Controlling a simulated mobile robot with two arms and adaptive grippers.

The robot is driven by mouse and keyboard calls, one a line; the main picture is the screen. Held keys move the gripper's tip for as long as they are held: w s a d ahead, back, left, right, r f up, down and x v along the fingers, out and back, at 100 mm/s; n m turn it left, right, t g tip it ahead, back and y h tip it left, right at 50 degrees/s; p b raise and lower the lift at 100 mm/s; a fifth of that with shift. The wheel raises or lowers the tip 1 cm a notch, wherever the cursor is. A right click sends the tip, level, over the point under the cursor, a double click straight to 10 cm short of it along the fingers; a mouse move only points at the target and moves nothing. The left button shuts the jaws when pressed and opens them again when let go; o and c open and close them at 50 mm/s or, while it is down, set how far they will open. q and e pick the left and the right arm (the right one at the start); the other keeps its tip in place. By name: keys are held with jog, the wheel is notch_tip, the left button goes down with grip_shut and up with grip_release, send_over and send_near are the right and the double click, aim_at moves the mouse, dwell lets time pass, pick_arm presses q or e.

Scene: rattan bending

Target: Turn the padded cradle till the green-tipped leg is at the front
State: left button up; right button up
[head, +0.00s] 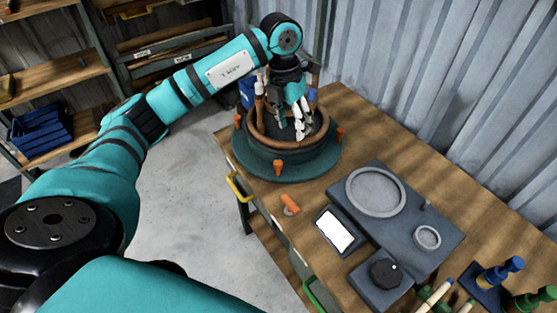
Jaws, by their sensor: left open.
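The padded cradle (262,150) is a round dark tub with a brown rattan ring (258,132) on a dark green turntable disc at the table's far left corner. Several orange pegs (278,167) stand around its edge. A brown leg with a pale band (259,105) stands upright at its left side. A blue-tipped part (312,95) shows behind my gripper on the right. I cannot make out a green tip; my gripper hides part of the cradle's far side. My left gripper (302,128) is open, pointing down over the inside of the ring. I cannot tell whether it touches anything. My right gripper is out of view.
A grey station (440,230) with a round plate and a small ring lies right of the cradle. A white-screened device (334,231), an orange piece (290,204) and a black knob box (382,276) are nearer. A corrugated wall runs behind.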

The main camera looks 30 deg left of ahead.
aim_at(277, 163)
pick_arm(q)
jog(key=a+r+y, duration=0.1)
jog(key=a+y, duration=0.1)
jog(key=a, duration=0.2)
jog(key=shift+n, duration=0.3)
jog(key=f+p, duration=0.1)
jog(key=f, duration=0.4)
jog(key=f+p, duration=0.1)
jog(key=f, duration=0.5)
jog(key=f+p, duration=0.2)
jog(key=f, duration=0.4)
jog(key=shift+s, duration=0.3)
jog(key=shift+c, duration=0.8)
jog(key=shift+r, duration=0.1)
grip_shut()
